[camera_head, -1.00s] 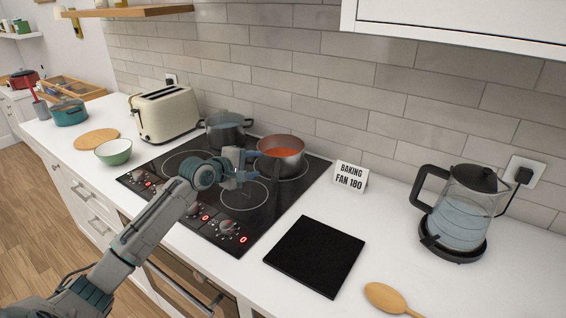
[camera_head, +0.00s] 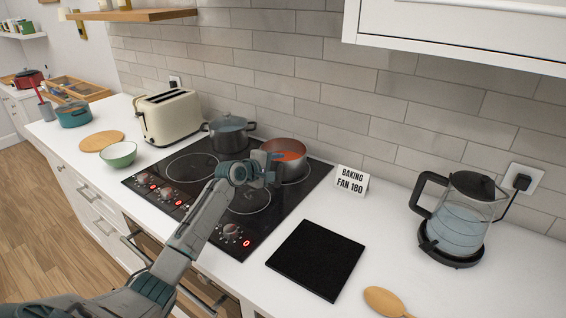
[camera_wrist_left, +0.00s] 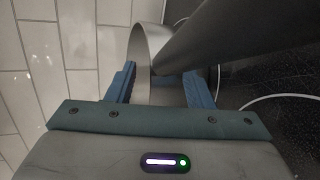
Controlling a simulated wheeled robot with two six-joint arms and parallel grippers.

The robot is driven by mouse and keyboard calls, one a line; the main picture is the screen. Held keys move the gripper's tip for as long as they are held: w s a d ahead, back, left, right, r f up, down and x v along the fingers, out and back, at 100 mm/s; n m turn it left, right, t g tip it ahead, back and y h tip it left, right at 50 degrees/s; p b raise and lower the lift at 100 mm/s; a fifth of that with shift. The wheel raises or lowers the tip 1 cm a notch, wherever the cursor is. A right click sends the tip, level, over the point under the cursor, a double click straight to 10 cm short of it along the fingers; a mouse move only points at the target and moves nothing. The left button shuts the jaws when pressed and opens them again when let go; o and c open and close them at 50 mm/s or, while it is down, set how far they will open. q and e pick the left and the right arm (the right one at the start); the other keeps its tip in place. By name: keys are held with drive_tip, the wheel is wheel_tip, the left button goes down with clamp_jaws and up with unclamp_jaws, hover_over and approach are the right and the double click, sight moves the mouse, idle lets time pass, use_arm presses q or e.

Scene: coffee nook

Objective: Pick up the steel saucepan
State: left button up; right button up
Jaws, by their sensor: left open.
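The steel saucepan (camera_head: 287,167), with orange-red contents, stands on the back right of the black hob (camera_head: 210,222). My left gripper (camera_head: 274,160) is at the saucepan's near left side, open. In the left wrist view, the saucepan's curved steel wall (camera_wrist_left: 147,45) shows beyond and between the two open fingers (camera_wrist_left: 160,82). A dark bar, probably the saucepan's handle (camera_wrist_left: 225,30), runs from the upper right down toward the space between them. I cannot tell whether the fingers touch anything. My right gripper is not in view.
A dark pot (camera_head: 228,134) stands left of the saucepan. A sign (camera_head: 351,182) and glass kettle (camera_head: 461,220) are to the right, with a black mat (camera_head: 316,260) and wooden spoon (camera_head: 386,301) in front. A toaster (camera_head: 170,118) and green bowl (camera_head: 118,154) are left.

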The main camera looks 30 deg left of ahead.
use_arm(q)
drive_tip(key=shift+s, duration=0.1)
drive_tip(key=shift+c, duration=0.5)
clamp_jaws()
idle(0.7)
drive_tip(key=shift+r, duration=0.15)
